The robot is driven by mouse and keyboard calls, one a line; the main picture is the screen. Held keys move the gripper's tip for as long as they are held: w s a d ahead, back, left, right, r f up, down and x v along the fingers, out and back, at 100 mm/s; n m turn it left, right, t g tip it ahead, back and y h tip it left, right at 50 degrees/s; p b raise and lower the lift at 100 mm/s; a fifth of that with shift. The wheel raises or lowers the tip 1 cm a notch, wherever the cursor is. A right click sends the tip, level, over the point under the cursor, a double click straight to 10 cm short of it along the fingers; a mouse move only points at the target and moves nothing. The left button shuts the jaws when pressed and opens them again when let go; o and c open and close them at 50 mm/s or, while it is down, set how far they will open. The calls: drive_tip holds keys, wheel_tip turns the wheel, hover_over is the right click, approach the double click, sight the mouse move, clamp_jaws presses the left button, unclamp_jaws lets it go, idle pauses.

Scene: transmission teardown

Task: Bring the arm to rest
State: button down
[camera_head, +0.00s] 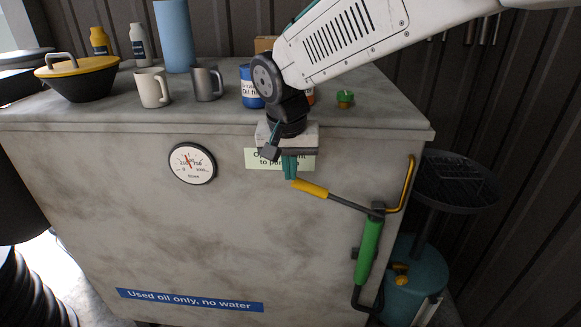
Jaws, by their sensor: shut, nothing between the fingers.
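My gripper (290,176) hangs from my white arm, which reaches in from the upper right. Its fingers point down in front of the cabinet's front face, just below the worktop edge. The fingers are shut and nothing shows between them. A crank handle with a yellow grip (311,189) is just right of and below the fingertips; I cannot tell whether they touch. Its green lower grip (368,245) stands near the cabinet's right side. My gripper hides part of a pale green label (305,160).
On the grey worktop (220,112) stand a cream mug (152,88), a grey mug (206,83), a blue cylinder (174,36), a yellow-lidded bowl (78,76) and a blue can (250,88). A gauge (192,163) is on the front. A teal oil drainer (412,275) stands right.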

drive_tip(key=s+d+r+g, duration=0.1)
drive_tip(key=s+d+r, duration=0.1)
drive_tip(key=s+d, duration=2.3)
drive_tip(key=d, duration=0.3)
drive_tip(key=shift+s+r, duration=0.15)
drive_tip(key=shift+s, duration=0.1)
drive_tip(key=shift+s+d, duration=0.1)
drive_tip(key=shift+d, duration=0.05)
